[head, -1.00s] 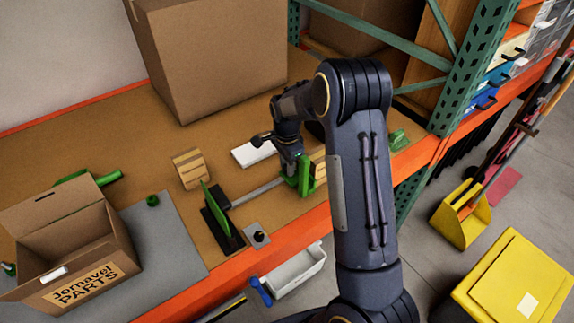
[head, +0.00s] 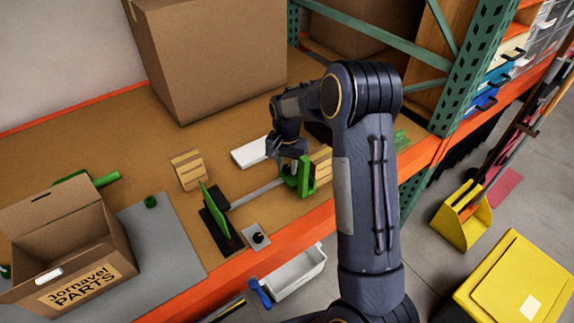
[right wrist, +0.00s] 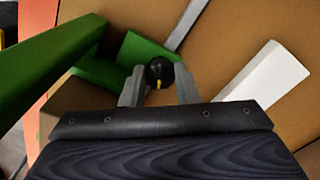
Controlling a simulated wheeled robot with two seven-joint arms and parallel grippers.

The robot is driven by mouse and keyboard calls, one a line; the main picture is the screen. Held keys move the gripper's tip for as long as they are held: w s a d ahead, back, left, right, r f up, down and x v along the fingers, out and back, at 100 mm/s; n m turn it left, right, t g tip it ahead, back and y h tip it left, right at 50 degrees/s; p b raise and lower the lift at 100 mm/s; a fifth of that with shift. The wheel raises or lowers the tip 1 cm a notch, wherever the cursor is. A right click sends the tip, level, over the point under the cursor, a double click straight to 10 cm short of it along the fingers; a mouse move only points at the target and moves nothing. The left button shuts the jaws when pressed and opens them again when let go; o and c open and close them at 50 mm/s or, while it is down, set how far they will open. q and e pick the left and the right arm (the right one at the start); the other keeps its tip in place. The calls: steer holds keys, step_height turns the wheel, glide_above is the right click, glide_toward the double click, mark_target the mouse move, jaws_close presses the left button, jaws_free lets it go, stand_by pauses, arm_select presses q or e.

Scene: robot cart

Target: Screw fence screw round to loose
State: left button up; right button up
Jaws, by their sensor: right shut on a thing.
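The fence screw is a round black knob with a yellow mark (right wrist: 159,72), in the right wrist view. It sits between the two grey fingers of my right gripper (right wrist: 159,84), which is shut on it. In the head view my right gripper (head: 291,164) is at the green fence (head: 305,183), which stands on a grey rail (head: 257,193); the knob is hidden there. The fence also shows as green parts in the right wrist view (right wrist: 145,48). My left gripper is not in view.
A white block (head: 251,152) lies behind the rail. A green upright plate (head: 215,211) stands at the rail's left end, with a wooden block (head: 188,169) behind it. An open parts box (head: 70,240) is at left. The bench's orange front edge (head: 290,240) is close.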

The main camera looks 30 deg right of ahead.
stand_by(0.5)
steer(key=o, duration=1)
